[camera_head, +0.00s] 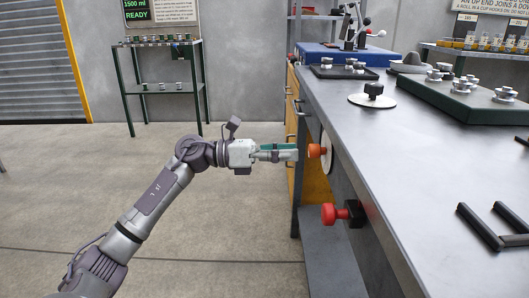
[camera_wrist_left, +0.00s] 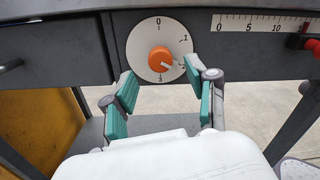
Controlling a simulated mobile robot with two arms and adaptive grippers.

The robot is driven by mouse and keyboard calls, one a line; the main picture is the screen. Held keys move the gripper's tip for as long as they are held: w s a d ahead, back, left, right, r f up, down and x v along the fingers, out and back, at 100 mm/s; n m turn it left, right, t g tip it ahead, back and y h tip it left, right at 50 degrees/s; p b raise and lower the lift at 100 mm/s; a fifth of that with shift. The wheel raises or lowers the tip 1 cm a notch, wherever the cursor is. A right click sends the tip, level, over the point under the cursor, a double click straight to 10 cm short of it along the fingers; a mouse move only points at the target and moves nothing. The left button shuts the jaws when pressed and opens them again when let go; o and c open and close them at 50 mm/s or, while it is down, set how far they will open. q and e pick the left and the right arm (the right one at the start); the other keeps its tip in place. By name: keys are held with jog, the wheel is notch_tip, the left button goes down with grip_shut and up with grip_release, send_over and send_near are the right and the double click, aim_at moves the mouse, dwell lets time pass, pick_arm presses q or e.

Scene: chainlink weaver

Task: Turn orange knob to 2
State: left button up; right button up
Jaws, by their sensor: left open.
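The orange knob (camera_head: 315,150) sits on a white dial on the bench's front side. The mark beside the right finger looks like 2 and is partly covered. A pale mark on the knob's face points to the lower right, roughly toward it. My left gripper (camera_head: 293,152) is open in front of the knob. In the wrist view its teal-padded fingers (camera_wrist_left: 157,78) stand below and either side of the knob, apparently apart from it.
A red knob (camera_head: 335,214) juts from the bench front nearby; a white ruler scale (camera_wrist_left: 262,23) is right of the dial. The bench top (camera_head: 400,170) bears a green tray (camera_head: 470,100) and dark bars (camera_head: 490,228). Floor left of the bench is open.

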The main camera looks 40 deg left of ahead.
pick_arm(q)
jog(key=v, duration=0.6)
jog(key=shift+s+a, duration=0.2)
jog(key=shift+s, duration=0.05)
